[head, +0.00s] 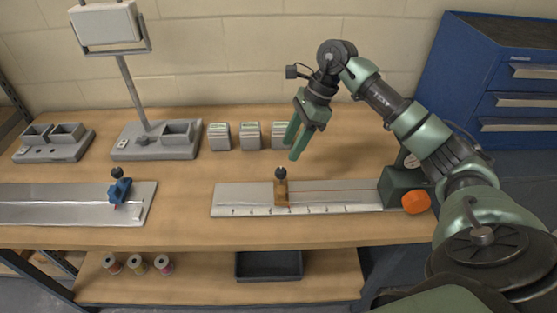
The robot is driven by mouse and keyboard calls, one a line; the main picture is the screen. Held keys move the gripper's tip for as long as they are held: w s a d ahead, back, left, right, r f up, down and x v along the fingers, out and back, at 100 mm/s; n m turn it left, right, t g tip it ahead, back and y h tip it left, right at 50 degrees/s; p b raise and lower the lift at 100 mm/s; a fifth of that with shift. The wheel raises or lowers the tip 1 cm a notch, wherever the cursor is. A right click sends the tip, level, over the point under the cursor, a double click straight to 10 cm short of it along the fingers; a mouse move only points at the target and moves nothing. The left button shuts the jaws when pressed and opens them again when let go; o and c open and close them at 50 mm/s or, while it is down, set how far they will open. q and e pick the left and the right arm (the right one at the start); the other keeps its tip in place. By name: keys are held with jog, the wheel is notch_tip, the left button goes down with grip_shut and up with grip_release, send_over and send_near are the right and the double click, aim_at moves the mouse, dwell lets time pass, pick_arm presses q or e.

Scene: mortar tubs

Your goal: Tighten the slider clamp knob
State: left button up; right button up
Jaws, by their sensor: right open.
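A slider clamp with a brown body (281,195) sits on the right-hand rail (238,197), which has a marked scale along its front edge. Its dark round knob (280,173) stands on top. A second slider clamp, blue (120,191), with a dark knob (117,173), sits on the left-hand metal rail (60,203). I cannot tell from the picture which clamp is meant. My right gripper (295,147) is open and empty, its green fingers pointing down, above and slightly right of the brown clamp's knob and apart from it. My left gripper is not in view.
An orange knob (416,202) on a dark green block (397,185) ends the right rail, near my right arm. Small grey boxes (250,136) stand behind the rail. A lamp stand (155,142) and grey tray (52,141) are at left. Bare wood lies between the rails.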

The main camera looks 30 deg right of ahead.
aim_at(281, 170)
jog(key=p+x, duration=0.1)
jog(key=x, duration=0.2)
jog(key=p+x, duration=0.1)
jog(key=x, duration=0.2)
jog(key=shift+s+f, duration=0.2)
jog(key=shift+a+f, duration=0.25)
jog(key=shift+f, duration=0.3)
grip_shut()
